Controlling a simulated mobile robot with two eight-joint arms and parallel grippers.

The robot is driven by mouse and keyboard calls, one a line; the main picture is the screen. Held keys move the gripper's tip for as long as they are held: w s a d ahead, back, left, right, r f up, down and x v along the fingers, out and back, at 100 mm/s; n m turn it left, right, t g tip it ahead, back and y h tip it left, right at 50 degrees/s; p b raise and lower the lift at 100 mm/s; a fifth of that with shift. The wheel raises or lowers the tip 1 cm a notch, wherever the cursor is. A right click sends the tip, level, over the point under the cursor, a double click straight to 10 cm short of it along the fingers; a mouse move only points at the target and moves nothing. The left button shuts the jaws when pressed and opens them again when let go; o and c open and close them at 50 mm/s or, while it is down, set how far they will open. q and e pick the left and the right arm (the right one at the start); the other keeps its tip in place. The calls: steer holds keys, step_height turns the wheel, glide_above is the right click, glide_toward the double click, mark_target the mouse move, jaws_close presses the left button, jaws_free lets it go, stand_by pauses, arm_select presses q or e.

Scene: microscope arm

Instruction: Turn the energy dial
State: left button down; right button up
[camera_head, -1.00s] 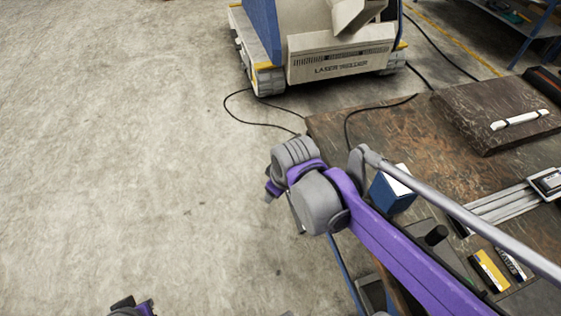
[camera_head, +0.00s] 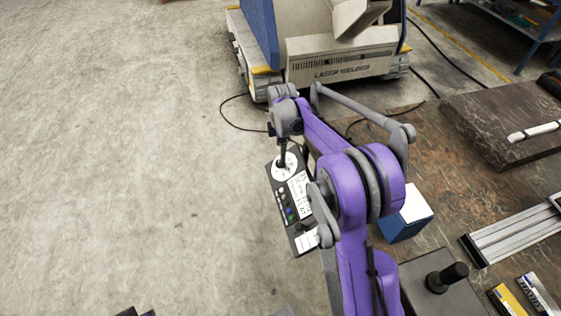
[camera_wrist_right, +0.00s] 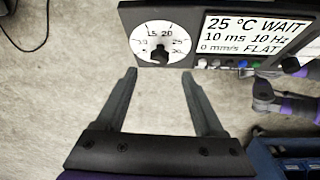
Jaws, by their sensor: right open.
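The energy dial (camera_wrist_right: 161,46) is a white round scale with numbers and a dark knob at its middle, on a black control panel (camera_wrist_right: 197,48). In the head view the dial (camera_head: 286,167) is at the panel's far end, partly covered by my right gripper (camera_head: 283,158). In the right wrist view this gripper (camera_wrist_right: 159,73) is open and empty. Its fingertips point at the dial, with the knob roughly midway between their lines; contact is not visible. Only dark bits at the bottom left edge of the head view may belong to my left arm; its jaws cannot be made out.
The panel's screen (camera_wrist_right: 258,34) has buttons below it. A worn workbench (camera_head: 440,215) at the right carries a dark slab (camera_head: 500,125), a blue box (camera_head: 405,215) and metal rails (camera_head: 510,232). A laser welder (camera_head: 340,60) stands behind. Floor at the left is clear.

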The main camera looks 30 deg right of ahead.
mark_target(280, 164)
steer(key=f, duration=0.7)
steer(key=shift+w+d+f+b, duration=0.1)
steer(key=shift+w+f+b, duration=0.2)
steer(key=shift+w+f, duration=0.1)
steer(key=shift+s, duration=0.1)
steer(key=shift+c, duration=0.2)
jaws_close()
